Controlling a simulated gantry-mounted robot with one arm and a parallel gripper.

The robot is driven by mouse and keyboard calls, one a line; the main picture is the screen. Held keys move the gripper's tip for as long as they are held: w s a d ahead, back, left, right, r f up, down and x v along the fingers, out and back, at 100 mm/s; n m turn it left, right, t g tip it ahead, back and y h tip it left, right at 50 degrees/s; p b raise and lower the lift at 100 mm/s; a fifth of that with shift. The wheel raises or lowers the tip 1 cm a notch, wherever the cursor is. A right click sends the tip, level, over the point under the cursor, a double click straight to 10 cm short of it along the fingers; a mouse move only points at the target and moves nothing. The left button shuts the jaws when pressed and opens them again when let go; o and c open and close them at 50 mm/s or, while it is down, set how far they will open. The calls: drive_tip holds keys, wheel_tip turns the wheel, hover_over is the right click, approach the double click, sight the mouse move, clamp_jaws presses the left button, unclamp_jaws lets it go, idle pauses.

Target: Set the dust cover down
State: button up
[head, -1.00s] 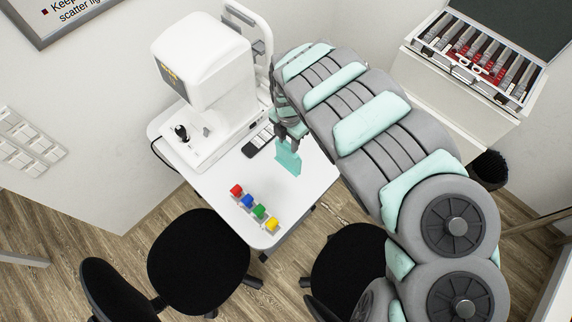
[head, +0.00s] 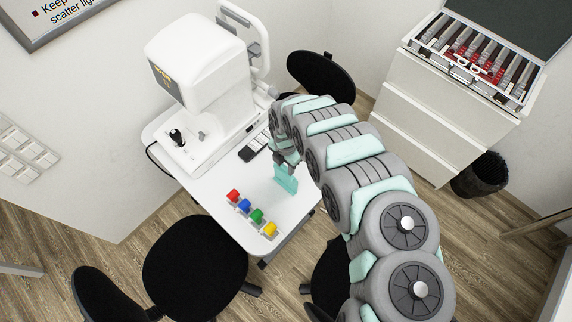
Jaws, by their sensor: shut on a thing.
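My gripper (head: 286,163) is over the right part of the white instrument table (head: 219,186), in the head view. It is shut on a small, flat teal piece, which I take to be the dust cover (head: 286,180). The dust cover hangs below the fingers, roughly upright. Its lower edge is close to the tabletop, and I cannot tell if it touches. The fingers partly hide its upper end. A white eye-test instrument (head: 201,70) stands uncovered on the left and back of the table.
Red (head: 233,196), blue (head: 244,205), green (head: 257,216) and yellow (head: 270,230) items stand in a row near the front edge. A dark keypad or remote (head: 255,145) lies beside the instrument. Black chairs (head: 195,262) surround the table. Some tabletop between row and gripper is bare.

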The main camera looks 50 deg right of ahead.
drive_tip(key=shift+f, duration=0.15)
drive_tip(key=o, duration=0.5)
drive_tip(key=shift+f, duration=0.1)
drive_tip(key=o, duration=0.5)
wheel_tip(320, 180, up, 12)
drive_tip(key=p, duration=0.1)
drive_tip(key=shift+r+p, duration=0.2)
drive_tip(key=shift+p, duration=0.15)
